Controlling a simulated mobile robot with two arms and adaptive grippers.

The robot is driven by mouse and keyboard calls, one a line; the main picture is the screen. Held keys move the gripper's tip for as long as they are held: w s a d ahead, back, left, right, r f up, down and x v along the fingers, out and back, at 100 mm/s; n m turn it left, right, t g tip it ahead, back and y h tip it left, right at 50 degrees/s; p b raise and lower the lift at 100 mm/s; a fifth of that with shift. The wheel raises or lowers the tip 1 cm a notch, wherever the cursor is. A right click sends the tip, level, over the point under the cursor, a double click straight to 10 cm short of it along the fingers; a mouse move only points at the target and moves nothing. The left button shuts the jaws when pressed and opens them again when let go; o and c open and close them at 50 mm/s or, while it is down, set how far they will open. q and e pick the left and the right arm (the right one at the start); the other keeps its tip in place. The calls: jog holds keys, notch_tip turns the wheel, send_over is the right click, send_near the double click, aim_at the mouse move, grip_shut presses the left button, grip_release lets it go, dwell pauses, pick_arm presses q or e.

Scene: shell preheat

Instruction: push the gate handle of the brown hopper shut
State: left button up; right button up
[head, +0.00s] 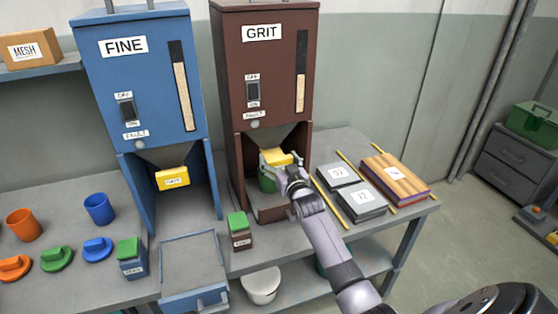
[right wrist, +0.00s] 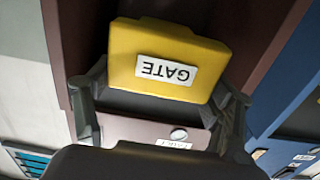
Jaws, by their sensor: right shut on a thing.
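The brown hopper (head: 275,58) labelled GRIT stands at the back of the bench. Its yellow gate handle (head: 276,156) sits under the funnel. In the right wrist view the handle (right wrist: 140,38) shows its GATE label upside down. My right gripper (head: 281,166) is at the handle, with one finger on each side, and is shut on it. It also shows in the right wrist view (right wrist: 160,98). A green cup (head: 267,184) is below the handle, partly hidden by the gripper. My left gripper is out of view.
The blue hopper (head: 139,75) labelled FINE, with its own yellow gate (head: 172,178), stands to the left. A small green-topped box (head: 239,231) is in front of the brown hopper. Dark numbered plates (head: 361,202) and a wooden-topped stack (head: 396,178) lie to the right.

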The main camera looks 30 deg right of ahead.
aim_at(270, 146)
jog(key=c, duration=1)
jog(key=b+x, duration=0.3)
jog(key=x, duration=0.1)
jog(key=shift+w+f, duration=0.15)
jog(key=shift+w, duration=0.15)
jog(key=shift+d+r, duration=0.1)
jog(key=shift+r, duration=0.25)
jog(key=o, duration=1.7)
jog(key=shift+w, duration=0.25)
jog(key=shift+s, duration=0.1)
